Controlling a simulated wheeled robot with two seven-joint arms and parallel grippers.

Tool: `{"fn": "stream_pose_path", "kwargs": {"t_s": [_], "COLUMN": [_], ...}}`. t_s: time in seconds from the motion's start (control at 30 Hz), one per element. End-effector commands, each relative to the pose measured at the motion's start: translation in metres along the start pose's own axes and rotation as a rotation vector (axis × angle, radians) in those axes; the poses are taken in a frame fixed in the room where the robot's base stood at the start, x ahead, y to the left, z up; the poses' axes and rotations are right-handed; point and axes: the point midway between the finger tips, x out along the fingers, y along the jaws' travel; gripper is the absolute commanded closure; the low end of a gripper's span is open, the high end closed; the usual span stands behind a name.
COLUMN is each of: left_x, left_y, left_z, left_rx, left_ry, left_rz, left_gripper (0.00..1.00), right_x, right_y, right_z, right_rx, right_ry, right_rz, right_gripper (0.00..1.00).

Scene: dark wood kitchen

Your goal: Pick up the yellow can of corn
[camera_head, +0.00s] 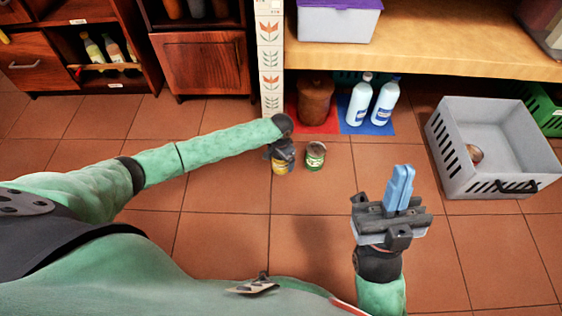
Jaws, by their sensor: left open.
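The yellow can of corn (281,168) stands on the tiled floor in the middle of the head view. My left gripper (281,156) is open, right over the can, and hides its upper part. I cannot tell whether the fingers touch the can. A green can (315,156) stands upright on the floor just to the right of the yellow can. My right gripper (399,188) is to the right and nearer to me, its blue fingers together and nothing visible between them.
A grey crate (448,140) with a small item inside stands on the floor at the right. Two white bottles (359,100) and a brown jar (315,100) stand under the wooden shelf (440,60). A white patterned post (270,62) rises behind the cans. Floor nearer to me is clear.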

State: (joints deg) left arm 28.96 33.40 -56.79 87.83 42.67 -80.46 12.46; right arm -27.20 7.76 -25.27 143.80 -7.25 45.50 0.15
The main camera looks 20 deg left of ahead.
Motion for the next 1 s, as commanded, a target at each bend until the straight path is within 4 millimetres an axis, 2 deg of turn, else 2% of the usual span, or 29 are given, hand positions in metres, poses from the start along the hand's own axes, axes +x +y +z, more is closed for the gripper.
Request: {"fn": "stream_pose_path", "kwargs": {"t_s": [0.2, 0.53, 0.8, 1.0], "left_x": [0.000, 0.000, -0.004, -0.025], "left_y": [0.000, 0.000, 0.000, -0.001], "left_z": [0.000, 0.000, 0.000, -0.001], "left_rx": [0.000, 0.000, 0.000, -0.001], "left_ry": [0.000, 0.000, 0.001, 0.001], "left_rz": [0.000, 0.000, 0.000, 0.000], "left_gripper": [0.08, 0.73, 0.73, 0.73], "right_x": [-0.001, 0.001, 0.005, 0.019], "right_y": [0.000, 0.000, 0.000, -0.002], "right_z": [0.000, 0.000, -0.001, -0.006], "right_rx": [0.001, 0.001, 0.001, 0.008], "right_ry": [-0.008, 0.000, 0.007, 0.022], "right_rz": [0.003, -0.001, -0.004, -0.005], "right_gripper": [1.00, 1.00, 1.00, 1.00]}}
